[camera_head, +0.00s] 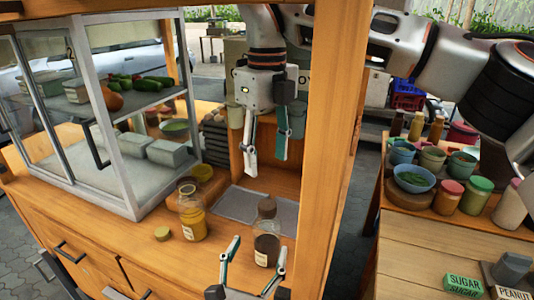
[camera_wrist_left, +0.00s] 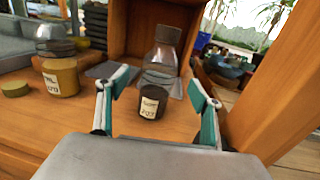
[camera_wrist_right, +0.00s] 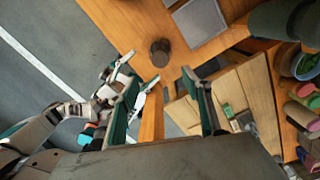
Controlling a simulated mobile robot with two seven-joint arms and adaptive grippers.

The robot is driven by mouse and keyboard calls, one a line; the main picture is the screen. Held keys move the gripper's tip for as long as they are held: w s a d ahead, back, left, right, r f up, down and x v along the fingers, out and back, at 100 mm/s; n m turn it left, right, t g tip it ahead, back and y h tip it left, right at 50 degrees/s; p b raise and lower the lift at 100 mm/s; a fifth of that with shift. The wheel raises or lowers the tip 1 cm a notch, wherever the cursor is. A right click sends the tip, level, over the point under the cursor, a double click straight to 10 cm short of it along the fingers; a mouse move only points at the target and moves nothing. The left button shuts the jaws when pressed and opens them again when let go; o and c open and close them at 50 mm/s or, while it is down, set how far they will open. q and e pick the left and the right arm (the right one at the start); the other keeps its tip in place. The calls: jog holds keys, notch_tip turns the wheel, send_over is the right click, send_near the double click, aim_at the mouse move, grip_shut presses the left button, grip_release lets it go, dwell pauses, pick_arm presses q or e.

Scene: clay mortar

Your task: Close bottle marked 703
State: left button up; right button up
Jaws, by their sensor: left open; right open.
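A glass bottle with dark contents (camera_head: 267,232) stands upright on the wooden counter, with a dark top; the left wrist view shows it too (camera_wrist_left: 160,75). A small yellowish disc like a lid (camera_head: 162,233) lies flat beside the yellow bottle. My left gripper (camera_head: 259,247) is open, with its fingers in front of and either side of the dark bottle. My right gripper (camera_head: 266,160) is open, pointing down above and behind the dark bottle, holding nothing.
A glass display case (camera_head: 130,150) with vegetables stands at the left. A wooden post (camera_head: 335,130) rises right of the bottles. A grey mat (camera_head: 240,204) lies behind them. A side table at right holds bowls, jars and sugar and peanut boxes (camera_head: 463,284).

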pick_arm(q)
jog(key=shift+v, duration=2.5)
